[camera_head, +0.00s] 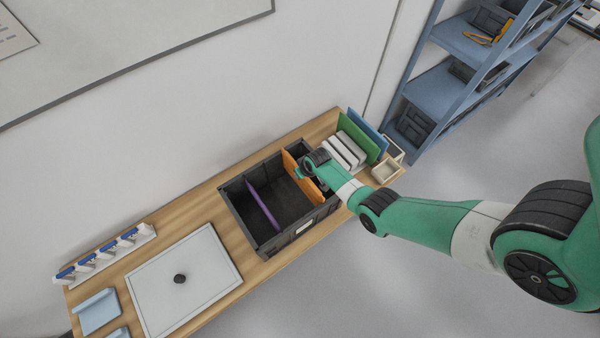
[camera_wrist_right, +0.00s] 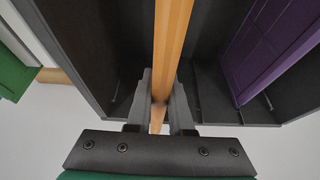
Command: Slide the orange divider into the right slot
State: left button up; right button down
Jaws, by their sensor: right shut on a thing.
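The orange divider (camera_head: 301,178) stands upright inside the right part of the black crate (camera_head: 289,239) in the head view. My right gripper (camera_head: 311,172) is at its upper edge. In the right wrist view the gripper (camera_wrist_right: 160,103) has one finger on each side of the orange divider (camera_wrist_right: 171,40), shut on it. A purple divider (camera_head: 264,206) stands in the crate left of the orange one; it also shows in the right wrist view (camera_wrist_right: 272,50). The orange divider's lower edge and its slot are hidden. My left gripper is not in view.
A green panel (camera_head: 358,138), a blue panel (camera_head: 372,134) and several white blocks (camera_head: 345,152) stand right of the crate. A small beige tray (camera_head: 385,172) sits at the table's right end.

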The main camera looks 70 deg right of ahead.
aim_at(308, 178)
jog(key=shift+f+b, duration=2.95)
jog(key=shift+f, duration=0.25)
jog(key=c, duration=0.7)
grip_release()
jog(key=shift+c, duration=0.2)
jog(key=shift+r, duration=0.1)
jog(key=p+v, duration=1.1)
jog(key=p, duration=0.1)
jog(key=shift+s+r, duration=0.1)
jog(key=shift+r, duration=0.2)
